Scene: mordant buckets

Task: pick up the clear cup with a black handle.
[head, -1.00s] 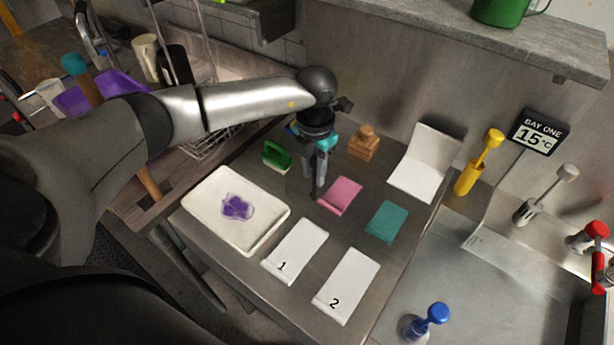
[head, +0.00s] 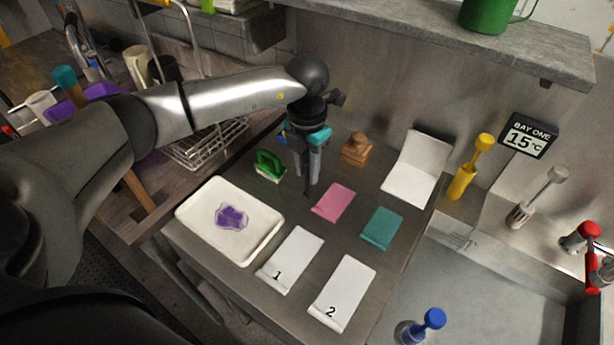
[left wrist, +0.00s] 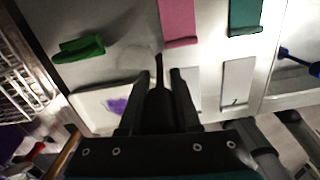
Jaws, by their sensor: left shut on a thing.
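My left gripper (head: 307,186) points down over the grey worktop, left of the pink cloth. In the left wrist view, its two dark fingers (left wrist: 158,84) are shut on the thin black handle of the clear cup. The cup's see-through body (left wrist: 130,62) shows only as a faint round outline to the left of the handle. In the head view the cup is too faint to make out beside the fingers. I cannot tell whether its base touches the worktop. My right gripper is not in view.
A white tray (head: 190,217) with a purple patch is at front left. A sink (head: 450,290) lies right.

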